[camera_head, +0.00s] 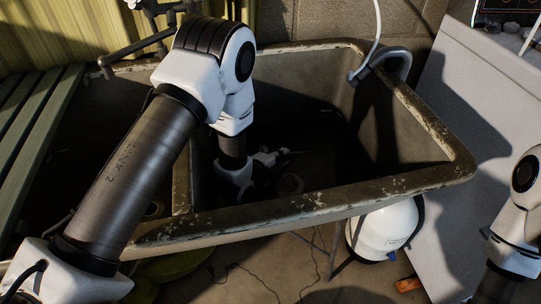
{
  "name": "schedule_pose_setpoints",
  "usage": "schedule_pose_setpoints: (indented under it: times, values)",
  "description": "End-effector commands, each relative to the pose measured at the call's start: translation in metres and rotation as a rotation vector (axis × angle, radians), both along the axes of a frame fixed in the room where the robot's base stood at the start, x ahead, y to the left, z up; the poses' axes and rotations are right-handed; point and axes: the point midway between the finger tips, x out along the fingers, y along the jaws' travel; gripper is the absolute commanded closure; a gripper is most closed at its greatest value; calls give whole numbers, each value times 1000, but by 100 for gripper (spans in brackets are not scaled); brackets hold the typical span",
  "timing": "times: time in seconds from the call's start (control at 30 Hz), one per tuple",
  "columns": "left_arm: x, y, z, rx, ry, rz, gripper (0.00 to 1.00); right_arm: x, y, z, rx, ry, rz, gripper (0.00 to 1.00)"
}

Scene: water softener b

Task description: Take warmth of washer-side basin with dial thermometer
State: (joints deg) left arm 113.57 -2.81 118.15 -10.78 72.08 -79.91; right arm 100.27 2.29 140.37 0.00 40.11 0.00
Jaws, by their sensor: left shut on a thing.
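The washer-side basin (405,135) is the right compartment of a worn, double utility sink, and its inside is in deep shadow. My left arm reaches down into this basin. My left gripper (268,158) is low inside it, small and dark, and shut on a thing. A thin pale piece, apparently the dial thermometer (291,152), sticks out to the right of the fingers. Its dial cannot be made out, and I cannot tell whether its tip touches anything. My right arm shows at the right edge, but its gripper is out of view.
A white washer (465,105) stands right of the sink. A grey hooked hose (385,58) hangs over the back right rim. A faucet (135,45) is at the back left. A white round tank (385,228) stands below the front rim. A green slatted board (35,120) lies left.

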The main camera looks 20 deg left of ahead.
Motion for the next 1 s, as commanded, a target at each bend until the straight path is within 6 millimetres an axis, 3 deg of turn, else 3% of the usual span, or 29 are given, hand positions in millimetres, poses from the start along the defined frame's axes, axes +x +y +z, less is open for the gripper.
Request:
schedule_pose_setpoints:
  times: [1.0]
  values:
    - [0, 0, 0, 0, -1, -1, 100, 0, 0, 1, 0, 0, 0, 60]
